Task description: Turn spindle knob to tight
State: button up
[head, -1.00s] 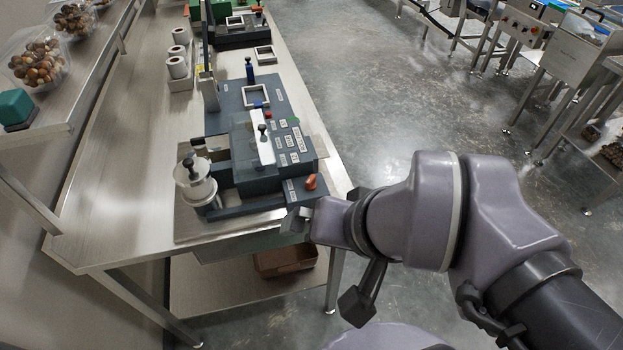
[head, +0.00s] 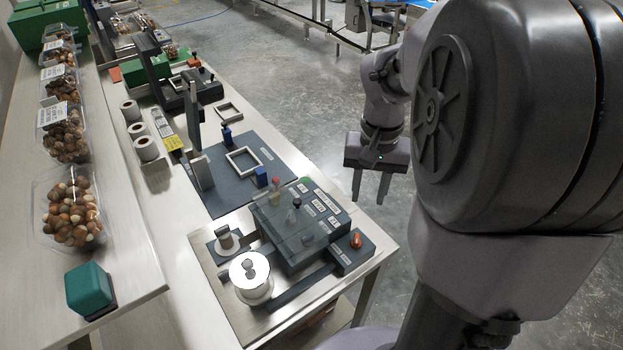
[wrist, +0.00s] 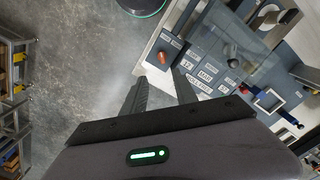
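The machine on the near end of the bench carries a pale round roll (head: 252,289) at its near left. A small grey knob (head: 249,268) sits on top of the roll, on what looks like its spindle; I cannot read its setting. My gripper (head: 370,196) points down in the air, right of the machine and well apart from the knob. Its two fingers (wrist: 159,78) are parted with nothing between them.
An orange-red knob (head: 355,239) stands on the machine's right corner. A clear cover (head: 290,218) lies over the machine's labelled block. A shelf with nut-filled clamshells (head: 72,208) and a green block (head: 89,289) runs along the left. Open floor lies right of the bench.

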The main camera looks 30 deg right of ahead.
aim_at(357, 240)
notch_tip(357, 240, down, 16)
jog(key=b, duration=0.6)
jog(key=shift+w+a+f, duration=0.15)
jog(key=shift+f, duration=0.05)
grip_shut()
